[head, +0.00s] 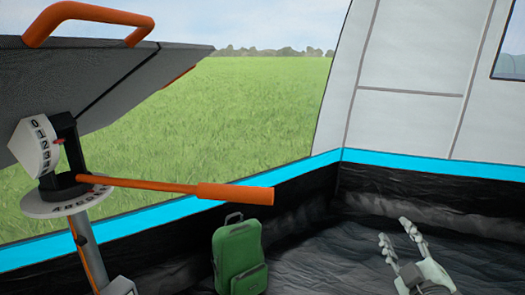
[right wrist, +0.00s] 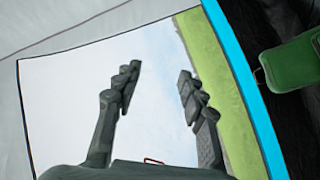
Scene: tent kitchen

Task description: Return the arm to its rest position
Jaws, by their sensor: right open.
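My right gripper (head: 394,230) is at the lower right of the head view, with its fingers apart and nothing between them. It is above the dark tent floor, clear of the green backpack. In the right wrist view, its two dark fingers (right wrist: 160,76) are spread, with pale sky behind them. My left gripper is not in view.
A grey tilted panel (head: 120,85) with an orange handle (head: 88,20), number dial (head: 38,145) and long orange lever (head: 234,194) fills the left. A green backpack (head: 238,256) stands below the lever; it also shows in the right wrist view (right wrist: 288,65). The floor (head: 330,262) between backpack and gripper is clear.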

